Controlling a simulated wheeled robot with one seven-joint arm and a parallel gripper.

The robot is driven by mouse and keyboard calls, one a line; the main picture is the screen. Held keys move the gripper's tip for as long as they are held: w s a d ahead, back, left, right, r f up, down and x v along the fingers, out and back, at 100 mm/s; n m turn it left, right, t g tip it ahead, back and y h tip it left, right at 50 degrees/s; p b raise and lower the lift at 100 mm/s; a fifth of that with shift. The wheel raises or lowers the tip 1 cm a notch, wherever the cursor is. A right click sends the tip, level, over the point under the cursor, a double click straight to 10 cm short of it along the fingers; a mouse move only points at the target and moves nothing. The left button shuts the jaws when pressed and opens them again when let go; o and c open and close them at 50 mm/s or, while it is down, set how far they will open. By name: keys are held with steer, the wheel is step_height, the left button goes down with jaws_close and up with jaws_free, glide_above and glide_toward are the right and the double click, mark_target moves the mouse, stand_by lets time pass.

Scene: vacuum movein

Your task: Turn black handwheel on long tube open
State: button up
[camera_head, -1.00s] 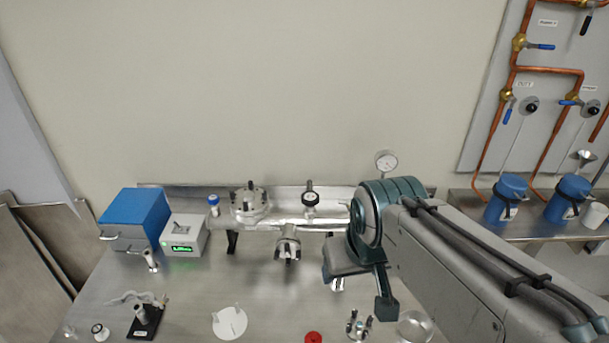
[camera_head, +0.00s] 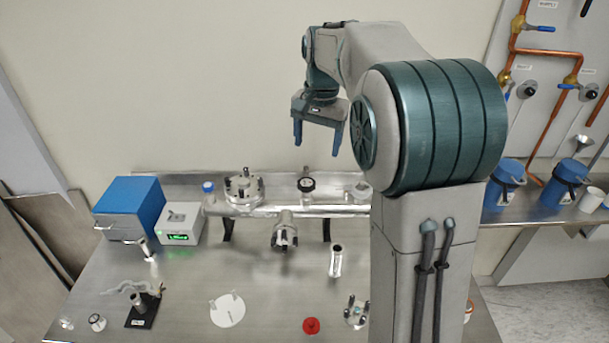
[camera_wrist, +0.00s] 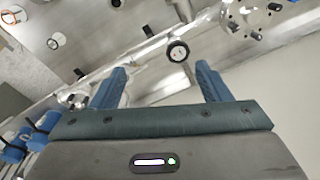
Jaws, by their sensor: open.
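The black handwheel (camera_head: 306,184), with a pale centre, sits on top of the long silver tube (camera_head: 290,211) that runs along the back of the steel bench. In the wrist view a dark-rimmed round wheel with a pale face, which looks like the same handwheel (camera_wrist: 178,50), lies just beyond the gap between my fingers. My gripper (camera_head: 318,138) is open and empty, fingers pointing down, above and slightly right of the handwheel in the head view. The wrist view shows both blue fingers spread apart (camera_wrist: 160,76). Nothing touches the handwheel. My arm hides the tube's right end.
A flanged port (camera_head: 244,190) stands left of the handwheel, and a side port (camera_head: 285,238) juts forward below it. A blue box (camera_head: 130,212) and a grey meter (camera_head: 181,222) stand at the left. A red part (camera_head: 311,325) and several loose fittings lie in front.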

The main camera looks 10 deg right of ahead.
steer(key=m, duration=0.2)
glide_above(307, 182)
step_height(307, 182, down, 3)
steer(key=g, duration=0.1)
step_height(307, 182, down, 14)
steer(key=shift+f+p, duration=0.2)
steer(key=shift+p, duration=0.75)
steer(key=c, duration=1)
